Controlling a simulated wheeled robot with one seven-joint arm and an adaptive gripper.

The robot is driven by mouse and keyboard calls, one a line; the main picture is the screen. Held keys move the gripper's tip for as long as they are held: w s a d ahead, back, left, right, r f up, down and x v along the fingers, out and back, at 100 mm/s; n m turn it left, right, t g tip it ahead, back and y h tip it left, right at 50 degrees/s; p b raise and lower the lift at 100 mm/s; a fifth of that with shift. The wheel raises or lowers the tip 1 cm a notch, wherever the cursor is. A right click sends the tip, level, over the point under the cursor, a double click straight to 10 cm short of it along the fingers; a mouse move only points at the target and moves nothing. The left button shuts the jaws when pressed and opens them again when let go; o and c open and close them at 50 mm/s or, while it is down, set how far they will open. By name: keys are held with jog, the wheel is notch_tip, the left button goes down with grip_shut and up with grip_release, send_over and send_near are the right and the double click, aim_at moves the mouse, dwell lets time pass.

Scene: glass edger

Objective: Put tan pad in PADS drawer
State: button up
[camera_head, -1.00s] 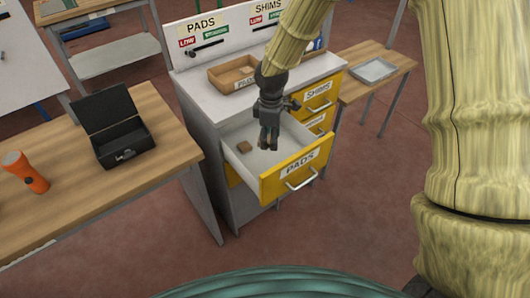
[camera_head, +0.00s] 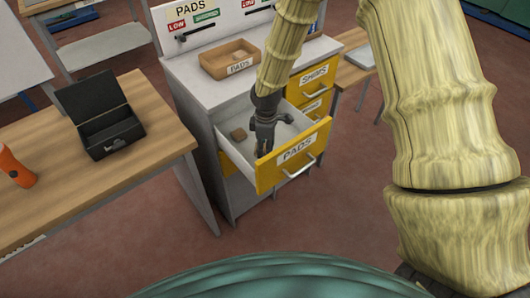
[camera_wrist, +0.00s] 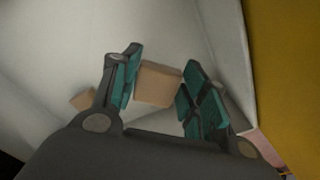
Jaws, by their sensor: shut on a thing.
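The PADS drawer (camera_head: 291,161) is pulled open, with a yellow front and a pale interior. My gripper (camera_head: 262,152) is inside it, near the front panel, pointing down. In the wrist view my gripper's teal-padded fingers (camera_wrist: 158,92) are shut on a tan pad (camera_wrist: 157,84). That pad is hidden behind the fingers in the head view. I cannot tell whether it touches the drawer floor. Another tan-brown pad (camera_head: 239,134) lies on the drawer floor to the left of my gripper; it also shows at the left in the wrist view (camera_wrist: 82,98).
A brown tray labelled PADS (camera_head: 230,59) stands on the cabinet top. The SHIMS drawer (camera_head: 315,76) is shut, to the right. A wooden table (camera_head: 100,185) at left holds an open black box (camera_head: 101,117) and an orange flashlight (camera_head: 15,168). The drawer's yellow front wall is close to my gripper.

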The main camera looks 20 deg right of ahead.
jog(key=shift+f+p, duration=0.6)
jog(key=shift+f, duration=1.55)
jog(key=shift+f, duration=0.1)
jog(key=o, duration=0.7)
jog(key=shift+r+b, duration=1.75)
jog(key=shift+r, duration=4.4)
